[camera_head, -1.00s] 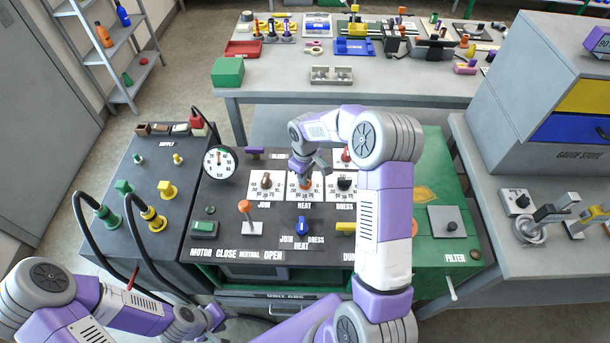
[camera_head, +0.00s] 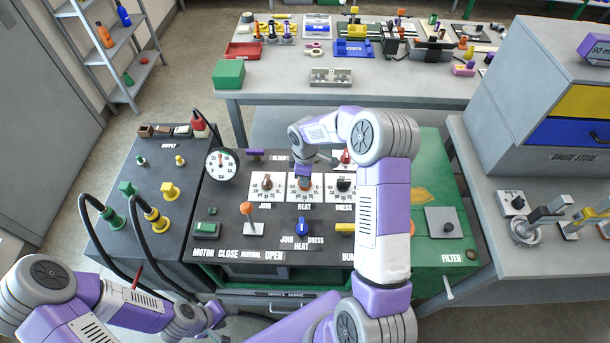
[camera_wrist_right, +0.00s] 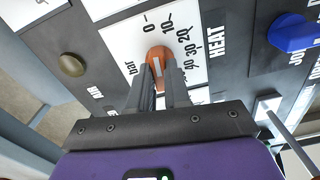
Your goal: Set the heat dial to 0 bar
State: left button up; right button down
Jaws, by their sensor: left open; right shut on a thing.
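The heat dial is an orange knob (camera_wrist_right: 158,62) on a white scale plate (camera_wrist_right: 116,38), marked "bar" and HEAT. In the right wrist view, my right gripper (camera_wrist_right: 157,80) is shut on the knob, one finger on each side. The 0 and 10 marks lie just beyond the knob. A pale mark shows on the knob, but the exact reading is not clear. In the head view, the HEAT plate (camera_head: 317,190) is the middle of three dials, and my right gripper (camera_head: 304,176) partly covers its knob. My left gripper (camera_head: 212,316) is open and empty at the cart's lower left.
The JOIN dial (camera_head: 267,184) and DRESS dial (camera_head: 344,184) stand close on either side. A blue selector (camera_head: 301,227) and an orange-topped lever (camera_head: 247,210) are in front. A round gauge (camera_head: 221,163) stands at the panel's left. My right forearm covers the panel's right part.

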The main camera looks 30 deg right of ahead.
jog(key=shift+n, duration=0.9)
jog(key=c, duration=1.1)
grip_release()
notch_tip(320, 180, up, 8)
jog(key=shift+f+p, duration=0.15)
jog(key=shift+p, duration=0.65)
